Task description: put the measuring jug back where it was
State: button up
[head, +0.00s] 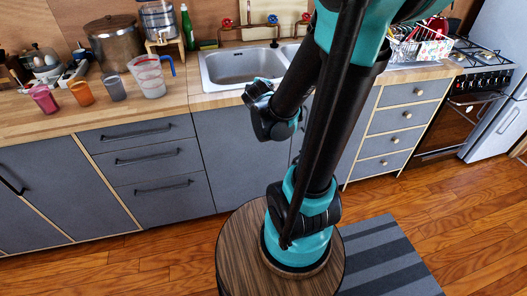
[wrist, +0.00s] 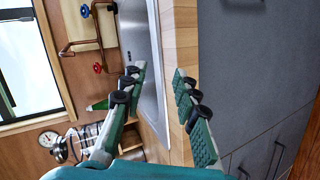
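The measuring jug (head: 148,78), clear with reddish markings and a blue handle, stands upright on the wooden counter left of the sink in the head view. It is at the right end of a row with a pink cup (head: 43,98), an orange cup (head: 82,93) and a grey cup (head: 113,88). I cannot make out the jug in the wrist view. My gripper (wrist: 159,72) is open, with nothing between its fingers, over the front edge of the counter by the sink. In the head view my fingers cannot be clearly made out.
The sink (head: 240,66) lies right of the jug. Behind the cups and jug stand a large pot (head: 116,45), a water dispenser (head: 158,20) and a green bottle (head: 187,27). A dish rack (head: 420,45) is beside the stove. Counter in front of the jug is clear.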

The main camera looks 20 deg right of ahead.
jog(key=s+a+f+m+g+y, duration=0.2)
jog(key=s+f+m+g, duration=0.2)
jog(key=s, duration=0.6)
jog(key=s+a+f+m+g+y, duration=0.1)
jog(key=s+f+m+g, duration=0.3)
jog(key=s+f+m, duration=0.4)
jog(key=shift+s+a+y, duration=0.4)
jog(key=shift+s+a, duration=0.45)
jog(key=shift+s, duration=0.25)
